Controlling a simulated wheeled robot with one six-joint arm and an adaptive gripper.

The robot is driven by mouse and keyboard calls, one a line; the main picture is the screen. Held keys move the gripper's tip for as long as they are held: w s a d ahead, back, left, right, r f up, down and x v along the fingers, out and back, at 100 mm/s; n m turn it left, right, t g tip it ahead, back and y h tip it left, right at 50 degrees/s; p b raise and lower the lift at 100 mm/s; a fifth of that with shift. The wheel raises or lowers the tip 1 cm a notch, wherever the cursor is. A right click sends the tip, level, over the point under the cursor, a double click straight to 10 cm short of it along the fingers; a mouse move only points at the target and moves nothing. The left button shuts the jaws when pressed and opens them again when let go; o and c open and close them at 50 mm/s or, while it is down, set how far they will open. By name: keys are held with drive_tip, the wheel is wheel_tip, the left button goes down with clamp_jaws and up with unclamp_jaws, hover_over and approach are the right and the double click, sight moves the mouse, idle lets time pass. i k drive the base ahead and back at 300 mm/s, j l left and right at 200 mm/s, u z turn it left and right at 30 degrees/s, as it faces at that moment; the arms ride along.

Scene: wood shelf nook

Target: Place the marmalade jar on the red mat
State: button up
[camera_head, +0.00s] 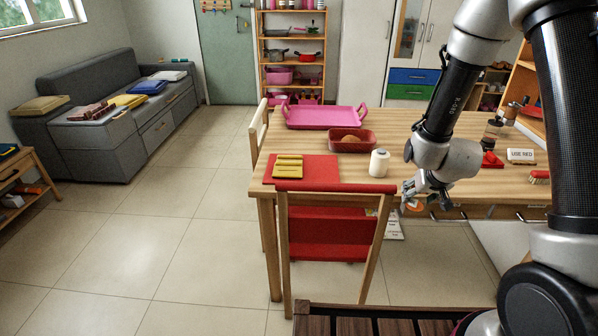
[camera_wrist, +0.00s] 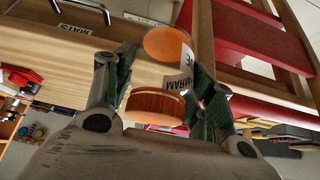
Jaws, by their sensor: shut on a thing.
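A white bottle (camera_head: 379,163) stands between the mat and my gripper. A red tray (camera_head: 352,146) with brown contents and a pink tray (camera_head: 322,117) lie behind. A red chair (camera_head: 330,188) stands at the front edge. A small sign (camera_head: 520,155) stands at right.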

sight(324, 168)
drive_tip(key=j+u, duration=0.25)
drive_tip(key=j, duration=0.5)
drive_tip(key=i+j+u, duration=0.1)
drive_tip(key=j+u, duration=0.15)
drive_tip(key=j, duration=0.5)
drive_tip(key=i+j, duration=0.1)
drive_tip(key=i, duration=0.15)
drive_tip(key=i+l, duration=0.1)
drive_tip(key=l, duration=0.15)
drive_tip(key=i+l, duration=0.15)
drive_tip(key=l+u, duration=0.1)
drive_tip(key=l, duration=0.45)
drive_tip(key=k+j, duration=0.1)
drive_tip(key=j+z, duration=0.05)
drive_tip(key=j, duration=0.05)
